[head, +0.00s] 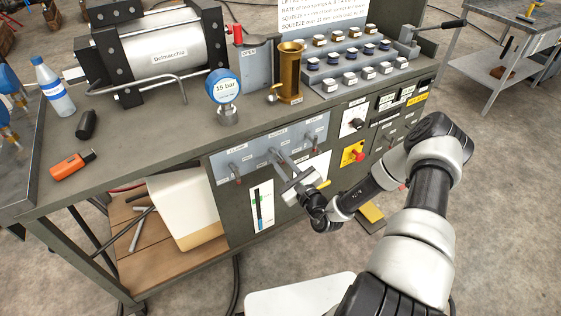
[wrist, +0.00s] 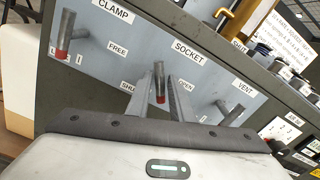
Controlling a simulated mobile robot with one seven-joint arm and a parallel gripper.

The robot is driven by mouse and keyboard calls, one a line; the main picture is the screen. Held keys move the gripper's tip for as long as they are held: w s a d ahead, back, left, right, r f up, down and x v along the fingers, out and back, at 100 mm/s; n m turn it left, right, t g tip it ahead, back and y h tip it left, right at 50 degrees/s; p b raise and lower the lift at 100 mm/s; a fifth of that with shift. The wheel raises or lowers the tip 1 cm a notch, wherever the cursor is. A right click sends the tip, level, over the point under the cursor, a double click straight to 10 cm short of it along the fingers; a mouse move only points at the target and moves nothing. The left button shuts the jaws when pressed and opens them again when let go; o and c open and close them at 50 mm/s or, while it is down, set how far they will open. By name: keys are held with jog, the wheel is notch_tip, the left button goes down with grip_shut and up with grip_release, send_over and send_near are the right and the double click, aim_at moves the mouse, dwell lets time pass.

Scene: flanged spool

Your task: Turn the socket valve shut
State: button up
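The socket valve (wrist: 159,72) is a grey lever with a red tip on the grey-blue panel, below and left of the SOCKET label (wrist: 187,52). In the wrist view its red tip points down, between a partly hidden SHUT label (wrist: 127,86) and the OPEN label (wrist: 185,86). My gripper (wrist: 158,90) is open, one finger on each side of the lever, with visible gaps. I cannot tell how deep the lever sits between the fingers. In the head view my gripper (head: 281,160) is at the middle of the panel and partly hides this valve.
The clamp valve (wrist: 64,35) is to the left; the vent valve (wrist: 229,113), partly hidden by my gripper, is to the right. The bench (head: 150,150) above carries a 15 bar gauge (head: 223,88) and a brass cylinder (head: 290,72). A yellow-backed switch (head: 353,154) sits right of the panel.

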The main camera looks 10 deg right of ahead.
grip_shut()
jog(key=shift+m, duration=0.3)
jog(key=shift+r+m+p, duration=0.1)
jog(key=shift+m+p, duration=0.65)
jog(key=shift+m, duration=0.05)
jog(key=shift+m+p, duration=0.85)
jog(key=shift+m, duration=1.25)
jog(key=shift+o, duration=1.8)
grip_release()
